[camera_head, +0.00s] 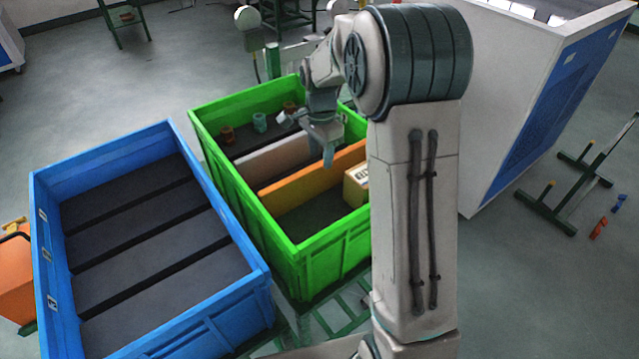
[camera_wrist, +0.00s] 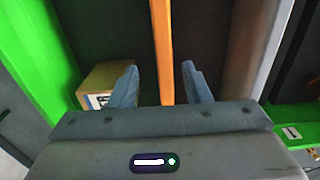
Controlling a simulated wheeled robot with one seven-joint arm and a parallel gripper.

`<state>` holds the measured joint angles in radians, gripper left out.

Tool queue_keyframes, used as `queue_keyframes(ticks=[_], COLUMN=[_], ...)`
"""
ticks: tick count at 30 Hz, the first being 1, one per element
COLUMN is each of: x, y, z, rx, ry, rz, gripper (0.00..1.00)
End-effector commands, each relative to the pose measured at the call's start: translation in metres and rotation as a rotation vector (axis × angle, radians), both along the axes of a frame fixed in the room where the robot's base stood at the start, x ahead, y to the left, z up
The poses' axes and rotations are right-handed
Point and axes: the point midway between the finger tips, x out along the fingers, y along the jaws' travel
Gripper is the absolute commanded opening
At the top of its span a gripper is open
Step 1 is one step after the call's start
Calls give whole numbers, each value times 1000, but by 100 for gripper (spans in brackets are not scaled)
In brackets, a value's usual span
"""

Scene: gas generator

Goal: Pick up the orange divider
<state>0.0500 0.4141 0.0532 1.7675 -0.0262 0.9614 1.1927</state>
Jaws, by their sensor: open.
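The orange divider (camera_head: 291,190) stands upright as a thin wall across the inside of the green crate (camera_head: 239,199). In the wrist view the divider (camera_wrist: 162,50) shows edge-on as an orange strip, running down between my two fingers. My gripper (camera_head: 328,155) is over the crate, above the divider's right part. In the wrist view my gripper (camera_wrist: 160,82) is open, with one finger on each side of the strip and gaps on both sides. I cannot tell how far the fingertips are above or below the divider's top edge.
A pale divider (camera_head: 262,160) stands behind the orange one. A cardboard box (camera_head: 356,184) sits in the crate's front right compartment, close to my left finger in the wrist view (camera_wrist: 106,84). Small cups (camera_head: 260,122) stand at the back. A blue crate (camera_head: 150,235) is on the left.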

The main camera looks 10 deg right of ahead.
Motion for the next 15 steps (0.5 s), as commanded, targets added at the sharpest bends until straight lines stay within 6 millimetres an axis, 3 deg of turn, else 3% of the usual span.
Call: queue_keyframes(ticks=[3,10,15], x=[0,1,4], y=[0,0,1], z=[-18,-33,-54], rx=[0,1,1], ry=[3,1,4], rz=[0,0,1], gripper=[44,44,44])
